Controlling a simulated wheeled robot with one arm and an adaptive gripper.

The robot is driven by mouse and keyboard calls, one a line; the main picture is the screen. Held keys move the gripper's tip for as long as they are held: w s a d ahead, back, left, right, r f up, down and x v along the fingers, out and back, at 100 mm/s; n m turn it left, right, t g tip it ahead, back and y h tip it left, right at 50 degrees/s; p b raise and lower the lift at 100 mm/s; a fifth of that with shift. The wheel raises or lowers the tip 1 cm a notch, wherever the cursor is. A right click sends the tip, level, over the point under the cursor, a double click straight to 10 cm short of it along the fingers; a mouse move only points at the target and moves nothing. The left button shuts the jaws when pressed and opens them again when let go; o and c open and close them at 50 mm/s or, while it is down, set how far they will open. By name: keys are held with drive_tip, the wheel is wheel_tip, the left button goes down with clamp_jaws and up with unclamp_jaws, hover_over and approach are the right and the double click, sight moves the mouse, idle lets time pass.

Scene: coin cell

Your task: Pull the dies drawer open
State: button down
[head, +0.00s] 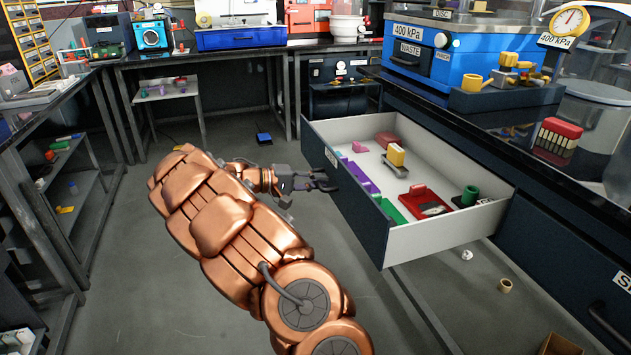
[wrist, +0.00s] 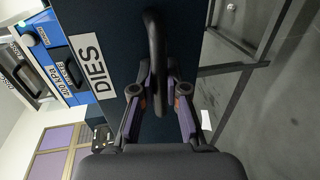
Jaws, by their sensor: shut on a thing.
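The dies drawer (head: 362,214) stands pulled out from the dark bench at the right, its white inside showing in the head view. In the wrist view its dark front carries a white DIES label (wrist: 87,67) and a dark bar handle (wrist: 155,60). My gripper (head: 328,180) is at the drawer's front, and in the wrist view the fingers (wrist: 158,90) are on both sides of the handle, shut on it. The exact finger contact is partly hidden by the handle.
The drawer holds a yellow block (head: 397,155), a red piece (head: 418,198), a green cylinder (head: 470,195) and other small parts. A beige ring (head: 505,286) lies on the floor under the drawer. Shelves (head: 75,180) stand at the left. The floor (head: 130,270) left of my arm is clear.

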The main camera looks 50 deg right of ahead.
drive_tip(key=c, duration=1.2)
unclamp_jaws()
drive_tip(key=shift+w+a, duration=0.1)
drive_tip(key=shift+w, duration=0.05)
drive_tip(key=shift+v, duration=5.9)
